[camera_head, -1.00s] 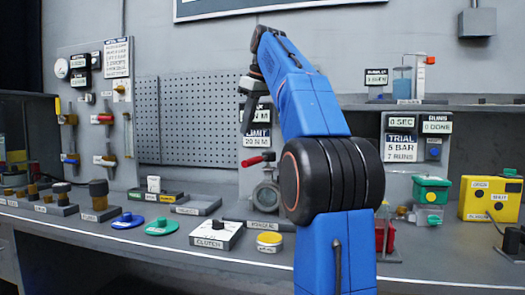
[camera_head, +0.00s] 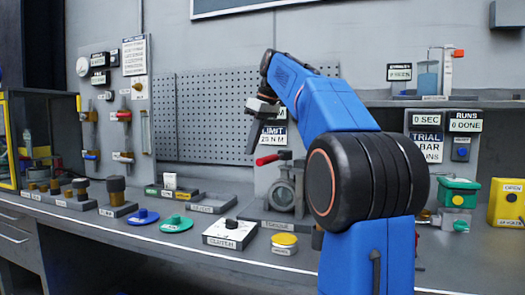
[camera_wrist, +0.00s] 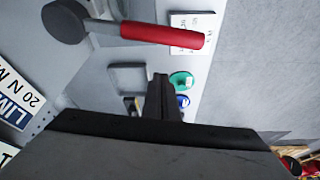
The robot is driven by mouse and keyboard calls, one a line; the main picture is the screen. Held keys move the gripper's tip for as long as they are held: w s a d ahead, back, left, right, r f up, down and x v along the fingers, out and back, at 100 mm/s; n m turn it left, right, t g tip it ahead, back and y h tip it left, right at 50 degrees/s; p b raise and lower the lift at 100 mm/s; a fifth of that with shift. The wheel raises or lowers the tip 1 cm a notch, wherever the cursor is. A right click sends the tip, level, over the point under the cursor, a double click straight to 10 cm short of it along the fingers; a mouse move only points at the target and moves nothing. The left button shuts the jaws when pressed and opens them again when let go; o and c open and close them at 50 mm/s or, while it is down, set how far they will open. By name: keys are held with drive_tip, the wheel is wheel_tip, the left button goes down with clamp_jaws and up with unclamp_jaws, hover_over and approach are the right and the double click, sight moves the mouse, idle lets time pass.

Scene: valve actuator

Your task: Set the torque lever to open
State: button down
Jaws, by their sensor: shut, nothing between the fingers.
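The torque lever has a red handle (camera_head: 268,160) that sticks out to the left above the grey round valve body (camera_head: 284,194). In the wrist view the red handle (camera_wrist: 165,36) lies along the top, on a grey arm from a dark round hub (camera_wrist: 66,20). My gripper (camera_head: 251,150) points down just above and left of the handle. Its fingers are shut and empty in the wrist view (camera_wrist: 160,80), below the handle in the picture and apart from it. Whether they touch the lever in the head view is hard to tell. My arm hides the area right of the valve.
A white clutch box (camera_head: 230,233) and a yellow button (camera_head: 284,242) stand in front of the valve. A limit sign (camera_head: 273,136) is behind the gripper. Green (camera_head: 176,223) and blue discs (camera_head: 142,216) lie to the left. A green box (camera_head: 459,193) stands right of my arm.

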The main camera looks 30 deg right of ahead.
sight(268, 157)
drive_tip(key=shift+s+d+f, duration=0.2)
drive_tip(key=shift+s+d, duration=0.1)
drive_tip(key=shift+s, duration=0.25)
drive_tip(key=shift+s+d+f, duration=0.2)
drive_tip(key=shift+s+d, duration=0.05)
drive_tip(key=shift+s, duration=0.35)
drive_tip(key=shift+s+d+f, duration=0.2)
drive_tip(key=shift+s+d, duration=0.1)
drive_tip(key=shift+s, duration=0.25)
drive_tip(key=shift+s+d, duration=0.4)
drive_tip(key=shift+s, duration=0.45)
